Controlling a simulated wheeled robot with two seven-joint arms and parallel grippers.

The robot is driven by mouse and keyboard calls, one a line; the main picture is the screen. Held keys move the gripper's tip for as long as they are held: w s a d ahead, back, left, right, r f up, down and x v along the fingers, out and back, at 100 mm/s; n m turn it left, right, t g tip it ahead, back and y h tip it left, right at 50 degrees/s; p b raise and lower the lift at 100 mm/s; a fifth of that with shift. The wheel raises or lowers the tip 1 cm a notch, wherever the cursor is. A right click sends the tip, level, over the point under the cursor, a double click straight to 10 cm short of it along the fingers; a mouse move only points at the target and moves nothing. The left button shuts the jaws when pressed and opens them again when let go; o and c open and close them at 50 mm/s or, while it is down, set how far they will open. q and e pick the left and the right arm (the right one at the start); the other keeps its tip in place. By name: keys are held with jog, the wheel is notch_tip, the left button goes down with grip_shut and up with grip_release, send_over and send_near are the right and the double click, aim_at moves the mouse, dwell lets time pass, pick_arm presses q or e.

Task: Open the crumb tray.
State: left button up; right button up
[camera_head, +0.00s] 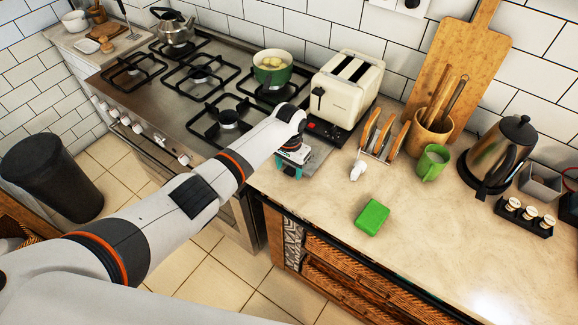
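The cream toaster (345,92) stands on the counter against the tiled wall, with two slots on top and a dark lower edge with a red control at its front. A flat grey piece (318,157) lies low in front of the toaster, partly behind my gripper; I cannot tell for certain whether it is the crumb tray. My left gripper (289,170) points down at the counter's edge, just in front of the toaster, beside the grey piece. Its fingers are small and partly hidden, so their opening and any contact are unclear. My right gripper is out of view.
Right of the toaster are a toast rack (382,137), a small white object (358,171), a utensil pot (432,131), a green mug (432,163) and a kettle (497,154). A green block (372,217) lies nearer. The stove (160,92) with a green pot (272,75) is left.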

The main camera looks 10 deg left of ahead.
pick_arm(q)
jog(key=shift+r, duration=0.4)
notch_tip(320, 180, up, 11)
jog(key=b, duration=0.2)
jog(key=shift+r, duration=0.15)
